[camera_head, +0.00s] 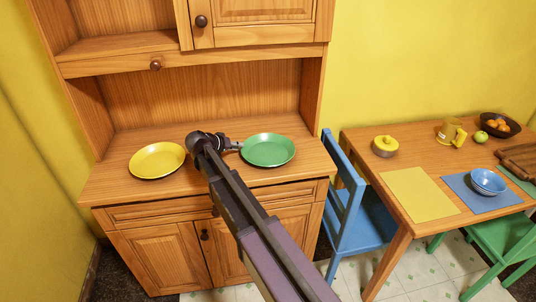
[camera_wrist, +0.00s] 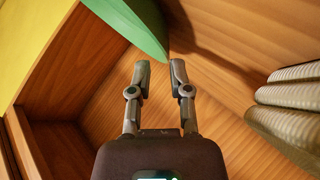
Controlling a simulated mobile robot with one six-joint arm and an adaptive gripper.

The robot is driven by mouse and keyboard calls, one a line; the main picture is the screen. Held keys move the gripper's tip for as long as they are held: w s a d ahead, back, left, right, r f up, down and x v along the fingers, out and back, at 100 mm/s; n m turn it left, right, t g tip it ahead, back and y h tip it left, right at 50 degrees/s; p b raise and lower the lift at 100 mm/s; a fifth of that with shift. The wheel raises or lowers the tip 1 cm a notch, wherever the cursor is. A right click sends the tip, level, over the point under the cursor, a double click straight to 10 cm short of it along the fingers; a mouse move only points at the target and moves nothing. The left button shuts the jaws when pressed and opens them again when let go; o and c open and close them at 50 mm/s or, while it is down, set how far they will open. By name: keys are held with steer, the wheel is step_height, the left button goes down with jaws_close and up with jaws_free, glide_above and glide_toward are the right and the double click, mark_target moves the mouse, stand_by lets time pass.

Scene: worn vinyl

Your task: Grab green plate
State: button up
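The green plate (camera_head: 268,150) lies on the wooden cupboard's counter, right of the yellow plate. My gripper (camera_head: 238,146) reaches in from the left at the green plate's left rim, low over the counter. In the wrist view the green plate (camera_wrist: 135,22) is cut off by the top edge, and its rim comes down close to the fingertips. There my gripper (camera_wrist: 161,66) is open, with a clear gap between its two fingers. The rim's end shows near this gap; I cannot tell whether it touches a finger.
The yellow plate (camera_head: 157,160) lies on the counter (camera_head: 190,190) to the left of my arm. The cupboard's side panel (camera_head: 313,100) stands right of the green plate. A blue chair (camera_head: 345,205) and a dining table (camera_head: 400,160) with dishes stand to the right.

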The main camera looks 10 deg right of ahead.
steer(key=shift+w+b+x, duration=0.2)
steer(key=shift+b+x, duration=0.75)
steer(key=shift+x, duration=1.2)
steer(key=shift+a, duration=0.15)
jaws_close()
